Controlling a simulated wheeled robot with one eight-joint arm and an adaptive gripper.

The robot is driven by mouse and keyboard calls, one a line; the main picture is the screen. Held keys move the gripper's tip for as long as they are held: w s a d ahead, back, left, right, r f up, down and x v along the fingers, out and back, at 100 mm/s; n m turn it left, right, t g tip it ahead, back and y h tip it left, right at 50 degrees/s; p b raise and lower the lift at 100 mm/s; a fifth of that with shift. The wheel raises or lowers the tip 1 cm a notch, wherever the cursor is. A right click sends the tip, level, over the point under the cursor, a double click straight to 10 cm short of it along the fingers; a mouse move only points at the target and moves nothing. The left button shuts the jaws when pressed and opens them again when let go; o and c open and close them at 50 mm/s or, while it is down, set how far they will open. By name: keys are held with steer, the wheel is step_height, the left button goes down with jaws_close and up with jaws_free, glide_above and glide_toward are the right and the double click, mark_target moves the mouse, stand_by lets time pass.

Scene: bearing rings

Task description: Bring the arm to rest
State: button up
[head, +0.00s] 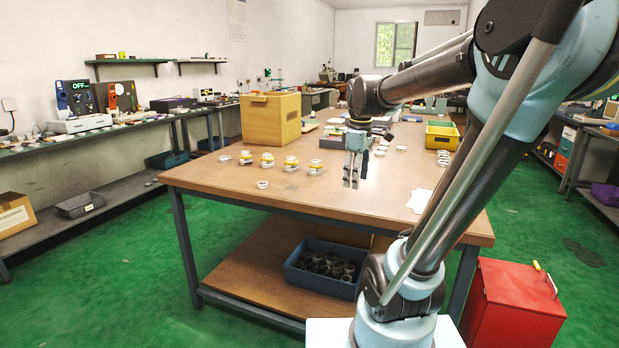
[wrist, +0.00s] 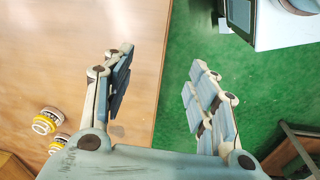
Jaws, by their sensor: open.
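My gripper (head: 352,178) hangs with its fingers pointing down over the front middle of the wooden table (head: 250,183), in the head view. In the wrist view my gripper (wrist: 165,100) has its two fingers wide apart with nothing between them. Between the fingers the table edge and the green floor (wrist: 180,60) show. My arm reaches in from the right of the head view, bent at the elbow. How far the fingertips are above the table is hard to tell.
A wooden box (head: 270,118) and a yellow bin (head: 441,137) stand farther back. A blue crate (head: 325,268) sits on the lower shelf. A red box (head: 512,305) stands at right.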

steer(key=s+d+f+m, duration=0.2)
steer(key=s+f+m, duration=0.4)
steer(key=s+f, duration=0.2)
steer(key=s+d+f+m+t, duration=0.1)
steer(key=s+d+f+m, duration=0.2)
steer(key=s+f+m, duration=0.3)
step_height(320, 180, down, 3)
steer(key=s, duration=0.3)
steer(key=shift+r, duration=0.2)
